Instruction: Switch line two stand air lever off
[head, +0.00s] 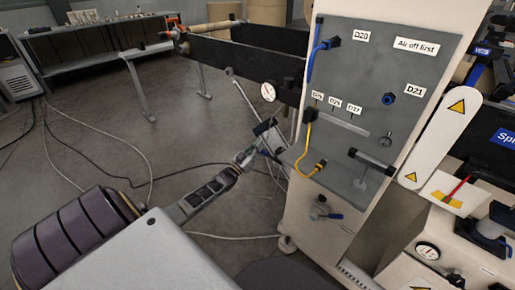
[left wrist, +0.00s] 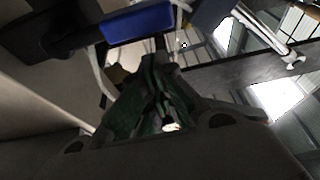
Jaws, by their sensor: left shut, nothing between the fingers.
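A grey panel (head: 375,65) on a pale cabinet carries a blue-handled fitting (head: 331,43) beside label D20 and a blue knob (head: 388,98) near label D21. I cannot tell which of these is the line two stand air lever. My left gripper (head: 247,156) is shut and empty, left of the cabinet. In the left wrist view its dark green fingers (left wrist: 150,100) point towards a blue bar (left wrist: 138,22), which I cannot identify. My right gripper is out of view.
A yellow hose (head: 298,158) hangs from the panel's left edge. A dial gauge (head: 268,91) and dark beams (head: 245,60) stand behind my left gripper. Cables (head: 85,135) lie on the grey floor, which is otherwise fairly open at left. A workbench (head: 100,40) stands far back.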

